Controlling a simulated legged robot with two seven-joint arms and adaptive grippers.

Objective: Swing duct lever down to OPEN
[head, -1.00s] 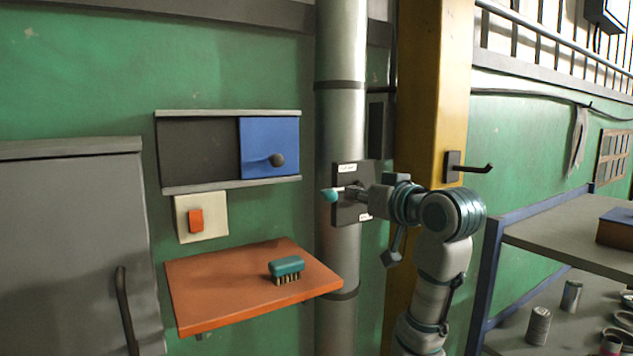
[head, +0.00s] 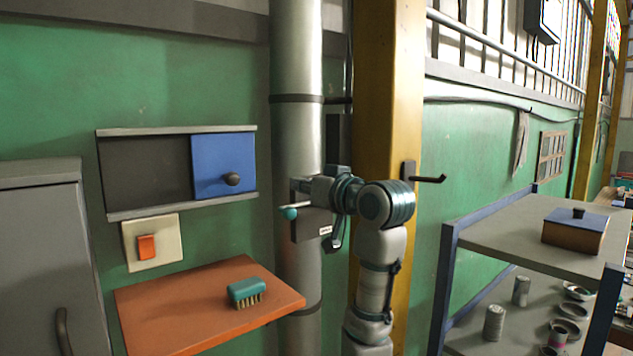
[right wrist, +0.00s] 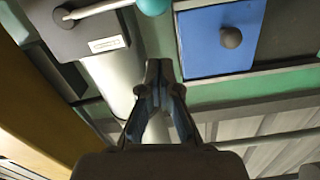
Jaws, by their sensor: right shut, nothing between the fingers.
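The duct lever (head: 297,208) has a pale shaft and a teal ball knob. It sticks out left, roughly level, from a dark plate (head: 313,224) on the grey duct pipe. The lever also shows at the top of the right wrist view (right wrist: 103,9), near a small white label too blurred to read. My right gripper (head: 297,184) is in front of the plate, just above the lever. In the right wrist view its fingers (right wrist: 166,72) are shut and empty, with a visible gap to the lever. Part of the plate is hidden behind it. My left gripper is not in view.
Left of the pipe are a blue sliding panel (head: 222,165), an orange switch (head: 147,246) and an orange shelf (head: 180,304) with a teal brush (head: 246,290). A yellow column (head: 388,120) with a dark hook (head: 428,179) stands right, beside a loaded rack (head: 500,240).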

